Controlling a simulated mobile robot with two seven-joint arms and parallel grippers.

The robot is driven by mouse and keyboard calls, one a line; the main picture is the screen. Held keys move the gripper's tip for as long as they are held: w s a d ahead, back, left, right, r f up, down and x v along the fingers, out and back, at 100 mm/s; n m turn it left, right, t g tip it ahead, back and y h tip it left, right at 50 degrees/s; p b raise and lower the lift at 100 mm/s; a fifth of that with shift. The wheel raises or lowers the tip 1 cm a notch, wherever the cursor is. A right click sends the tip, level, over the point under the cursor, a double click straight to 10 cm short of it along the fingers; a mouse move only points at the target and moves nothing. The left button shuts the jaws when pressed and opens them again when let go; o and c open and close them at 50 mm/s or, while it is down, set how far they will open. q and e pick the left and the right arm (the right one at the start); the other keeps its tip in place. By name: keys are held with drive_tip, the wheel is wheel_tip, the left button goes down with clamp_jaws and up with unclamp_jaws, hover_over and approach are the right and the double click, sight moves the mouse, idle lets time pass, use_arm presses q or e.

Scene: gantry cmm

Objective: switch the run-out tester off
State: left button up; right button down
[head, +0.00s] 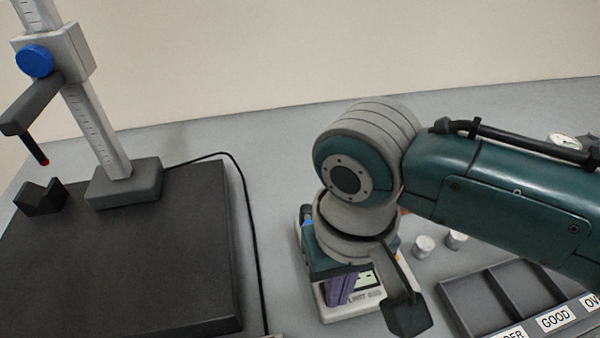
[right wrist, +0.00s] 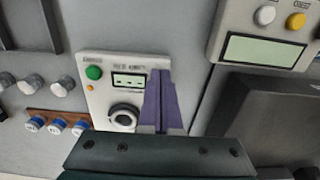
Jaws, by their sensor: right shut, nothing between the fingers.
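A pale instrument box, which I take to be the run-out tester (head: 333,314), stands on the bench under my right gripper in the head view. In the right wrist view the tester (right wrist: 105,105) shows a green button (right wrist: 94,72), a small orange lamp (right wrist: 89,88), a lit display (right wrist: 129,81) with dashes and a round dark-rimmed knob (right wrist: 124,118). My right gripper (head: 340,288) has its purple fingers shut and empty. In the right wrist view the fingers (right wrist: 160,105) overlap the panel's right side, beside display and knob. I cannot tell whether they touch it. My left gripper is out of view.
A black plate (head: 150,260) with a measuring column (head: 98,130) stands at left, a cable along it. Metal cylinders (head: 424,246) and a labelled sorting tray (head: 470,300) are at right. Another display unit (right wrist: 262,52) and blue-ended parts on a brown rack (right wrist: 58,124) show in the wrist view.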

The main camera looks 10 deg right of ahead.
drive_tip(key=shift+f, duration=0.2)
idle(0.6)
drive_tip(key=shift+f+b, duration=0.6)
drive_tip(key=shift+f, duration=0.1)
idle(0.3)
wheel_tip(320, 180, up, 7)
drive_tip(key=p, duration=0.8)
idle(0.4)
